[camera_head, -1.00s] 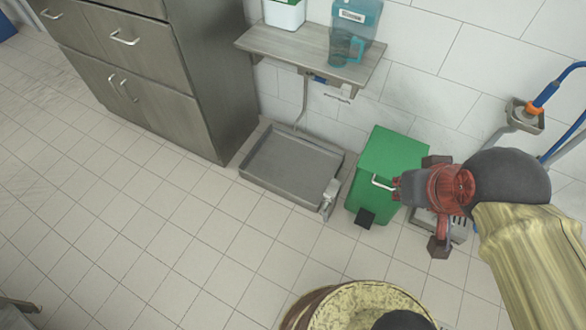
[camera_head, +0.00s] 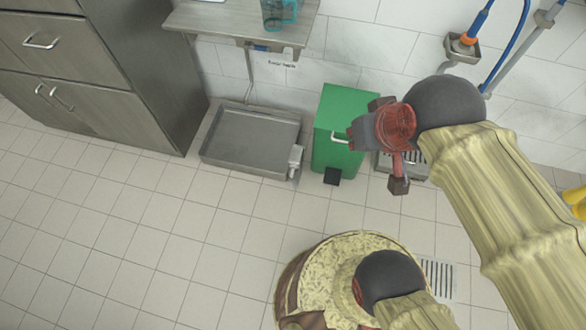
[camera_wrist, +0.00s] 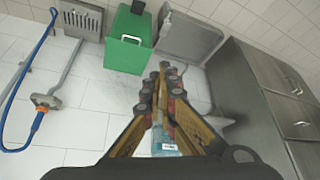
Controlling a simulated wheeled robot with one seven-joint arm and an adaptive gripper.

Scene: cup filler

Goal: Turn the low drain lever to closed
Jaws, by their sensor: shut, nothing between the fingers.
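A grey metal drain fitting with a small lever (camera_head: 295,160) sits at the front right corner of the shallow grey floor tray (camera_head: 225,157) in the head view. The lever's exact angle is too small to tell. My gripper's end of the arm shows above and right of the fitting, in front of the green bin, apart from the lever. In the wrist view my gripper (camera_wrist: 168,72) has its fingers together, with nothing held. The tray also shows at the top of that view (camera_wrist: 195,42), but I cannot make out the lever there.
A green pedal bin (camera_head: 338,112) stands right of the tray. A metal cabinet (camera_head: 120,60) is at left and a wall shelf (camera_head: 215,25) above, with a teal jug (camera_head: 274,14). A blue hose (camera_head: 477,24) hangs at right.

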